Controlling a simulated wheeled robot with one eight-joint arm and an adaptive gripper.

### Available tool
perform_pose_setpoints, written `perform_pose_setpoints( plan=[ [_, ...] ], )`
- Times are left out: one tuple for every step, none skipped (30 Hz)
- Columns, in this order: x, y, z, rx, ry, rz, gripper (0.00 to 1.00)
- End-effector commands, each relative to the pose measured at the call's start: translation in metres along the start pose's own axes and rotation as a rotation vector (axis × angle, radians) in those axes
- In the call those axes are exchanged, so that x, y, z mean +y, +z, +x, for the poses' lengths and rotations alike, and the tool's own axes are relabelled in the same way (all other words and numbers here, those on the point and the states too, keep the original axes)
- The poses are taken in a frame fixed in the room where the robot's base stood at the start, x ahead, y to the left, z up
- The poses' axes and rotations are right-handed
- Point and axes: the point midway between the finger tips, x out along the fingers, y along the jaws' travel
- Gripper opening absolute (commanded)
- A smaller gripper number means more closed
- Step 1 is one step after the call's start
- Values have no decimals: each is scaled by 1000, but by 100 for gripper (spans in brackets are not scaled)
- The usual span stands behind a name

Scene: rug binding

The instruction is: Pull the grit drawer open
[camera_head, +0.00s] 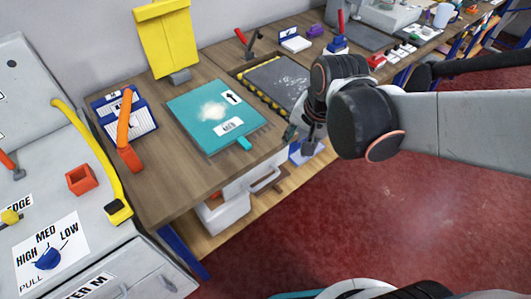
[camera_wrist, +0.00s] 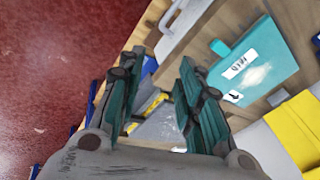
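A pale drawer front (camera_head: 242,187) with a bar handle (camera_head: 266,179) shows under the wooden bench; no grit label is readable on it. In the wrist view a pale drawer front (camera_wrist: 186,24) shows at the top, beyond the fingertips. My gripper (camera_head: 300,140) is beside the bench's front edge, to the right of and above the handle, apart from it. In the wrist view my gripper (camera_wrist: 160,62) has its two teal fingers spread with nothing held between them. My wrist hides part of the bench edge in the head view.
A teal board (camera_head: 195,105) marked MED lies on the bench. A grey plate (camera_head: 278,80) with yellow-black edging is behind my gripper. A white bin (camera_head: 222,216) stands below the drawer front. The red floor (camera_head: 370,220) in front is clear.

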Motion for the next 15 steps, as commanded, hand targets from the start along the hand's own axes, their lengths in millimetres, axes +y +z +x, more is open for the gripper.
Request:
perform_pose_setpoints(
  plan=[
    [-6,1,15,-21,10,40,33],
    [-9,3,23,-34,17,68,33],
    [-12,5,34,-52,27,106,33],
    [-15,8,42,-64,35,134,33],
    [-17,9,49,-75,43,160,33],
    [-20,12,59,-88,54,194,33],
    [-22,14,66,-97,62,217,33],
    [-23,17,73,-105,70,239,33],
    [-25,19,80,-113,79,265,33],
    [-26,21,85,-119,86,283,33],
    [-27,23,90,-124,92,298,33],
    [-28,26,96,-126,98,316,33],
    [-29,29,101,-123,101,330,33],
    [-29,31,104,-120,104,341,33],
    [-30,33,107,-117,107,352,33]
  ],
)
